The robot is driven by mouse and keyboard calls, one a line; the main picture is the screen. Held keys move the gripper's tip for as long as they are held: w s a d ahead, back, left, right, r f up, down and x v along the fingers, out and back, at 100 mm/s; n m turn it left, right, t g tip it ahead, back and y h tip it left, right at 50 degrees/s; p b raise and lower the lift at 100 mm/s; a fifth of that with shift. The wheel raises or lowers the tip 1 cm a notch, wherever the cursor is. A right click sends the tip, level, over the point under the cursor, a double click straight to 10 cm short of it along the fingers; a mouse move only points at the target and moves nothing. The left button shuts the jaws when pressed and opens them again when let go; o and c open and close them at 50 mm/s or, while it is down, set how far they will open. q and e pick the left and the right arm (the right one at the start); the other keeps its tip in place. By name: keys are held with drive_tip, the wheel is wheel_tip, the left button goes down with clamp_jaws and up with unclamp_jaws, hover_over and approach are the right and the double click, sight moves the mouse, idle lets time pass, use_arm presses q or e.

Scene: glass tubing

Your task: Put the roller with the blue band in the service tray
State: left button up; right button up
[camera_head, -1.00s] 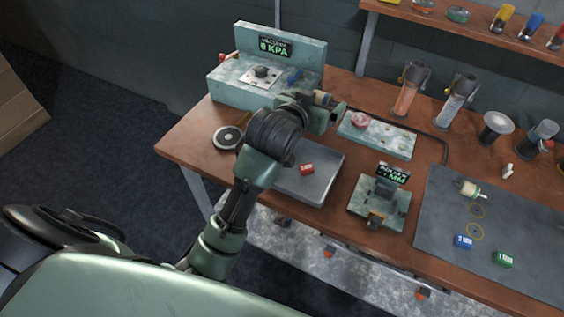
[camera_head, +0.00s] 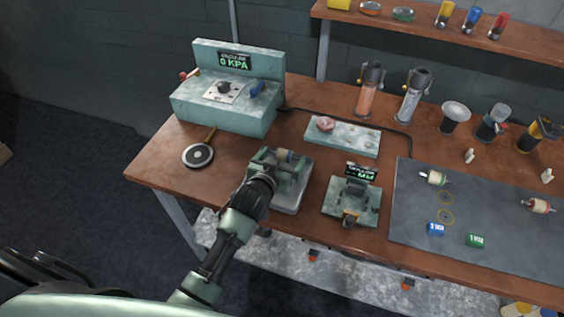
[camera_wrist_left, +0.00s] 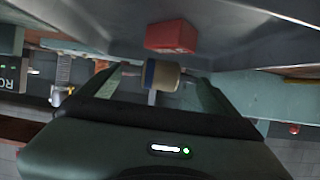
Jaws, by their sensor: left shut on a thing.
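My left gripper (camera_head: 282,158) is shut on the roller with the blue band (camera_head: 285,155). In the left wrist view the roller (camera_wrist_left: 160,75) shows a cream body and a dark blue band between the two fingers. The gripper is over the grey service tray (camera_head: 291,205), which sits near the table's front edge. The arm and gripper cover part of the tray. A red block (camera_wrist_left: 172,37) rests on the tray in the wrist view, close to the roller. In the head view that block is hidden. The gap between roller and tray is hard to judge. My right gripper is not in view.
A device reading 0 KPA (camera_head: 225,105) stands behind left, a gauge fixture (camera_head: 352,202) right of the tray, and a pale slab (camera_head: 343,138) behind. The dark mat (camera_head: 410,215) holds a green-banded roller (camera_head: 434,178), a red-banded roller (camera_head: 540,206) and two coloured blocks.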

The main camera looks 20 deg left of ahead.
use_arm(q)
drive_tip(key=shift+f, duration=0.95)
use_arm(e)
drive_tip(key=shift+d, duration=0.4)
use_arm(q)
drive_tip(key=shift+f, duration=0.15)
drive_tip(key=o, duration=1.1)
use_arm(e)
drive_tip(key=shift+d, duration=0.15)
